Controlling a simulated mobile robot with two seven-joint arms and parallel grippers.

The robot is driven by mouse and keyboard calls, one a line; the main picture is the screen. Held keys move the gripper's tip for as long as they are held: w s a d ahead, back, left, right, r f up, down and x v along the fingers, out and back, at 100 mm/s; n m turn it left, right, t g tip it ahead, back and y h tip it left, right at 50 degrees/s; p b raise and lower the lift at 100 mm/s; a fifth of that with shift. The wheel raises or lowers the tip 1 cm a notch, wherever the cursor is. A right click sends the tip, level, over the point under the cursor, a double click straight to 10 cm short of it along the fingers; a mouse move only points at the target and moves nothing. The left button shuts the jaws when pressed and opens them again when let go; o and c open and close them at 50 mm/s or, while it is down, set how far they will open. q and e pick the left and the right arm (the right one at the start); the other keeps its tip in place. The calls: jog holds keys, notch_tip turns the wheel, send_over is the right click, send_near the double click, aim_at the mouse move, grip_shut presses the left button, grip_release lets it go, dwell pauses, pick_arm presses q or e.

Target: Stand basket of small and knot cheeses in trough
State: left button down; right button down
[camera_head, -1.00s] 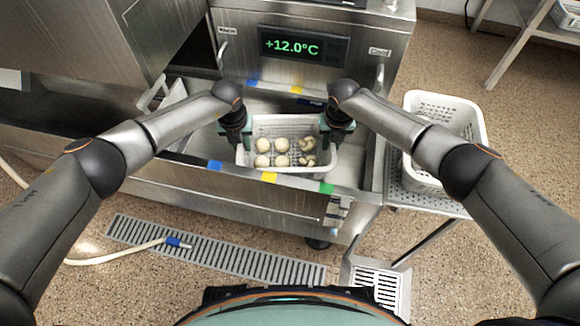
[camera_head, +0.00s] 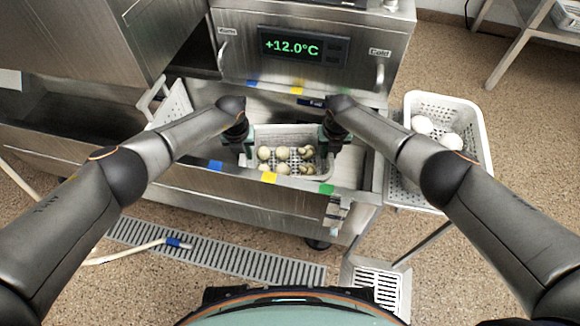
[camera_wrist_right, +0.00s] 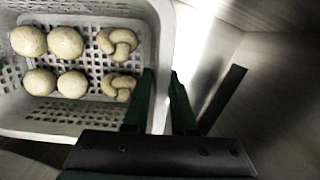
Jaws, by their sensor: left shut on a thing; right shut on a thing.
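A white perforated basket (camera_head: 262,136) is inside the steel trough (camera_head: 235,184), behind its front wall. It holds several round small cheeses (camera_head: 264,153) on the left and knot cheeses (camera_head: 307,152) on the right. My left gripper (camera_head: 246,146) is shut on the basket's left side, and my right gripper (camera_head: 328,144) is shut on its right side. In the right wrist view the basket (camera_wrist_right: 70,127) looks level, and the right gripper's fingers (camera_wrist_right: 160,95) are around its side wall. I cannot tell whether the basket's bottom touches the trough floor.
Another white basket (camera_head: 477,135) with large white cheeses (camera_head: 450,140) stands on a perforated shelf at the right. A panel (camera_head: 292,45) reading +12.0°C is behind the trough. Blue, yellow and green tape marks the trough's front rim. A white perforated board (camera_head: 172,103) leans at the left.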

pick_arm(q)
jog(key=c, duration=0.7)
grip_release()
jog(key=shift+f, duration=0.15)
jog(key=shift+c, duration=0.2)
pick_arm(e)
jog(key=c, duration=0.7)
grip_release()
jog(key=shift+f, duration=0.1)
jog(key=shift+c, duration=0.2)
pick_arm(q)
jog(key=shift+r, duration=0.6)
notch_tip(320, 180, up, 11)
jog(key=s, duration=0.1)
jog(key=shift+s+f, duration=0.15)
jog(key=shift+s, duration=0.25)
pick_arm(e)
notch_tip(320, 180, up, 12)
jog(key=s, duration=0.1)
jog(key=shift+s, duration=0.4)
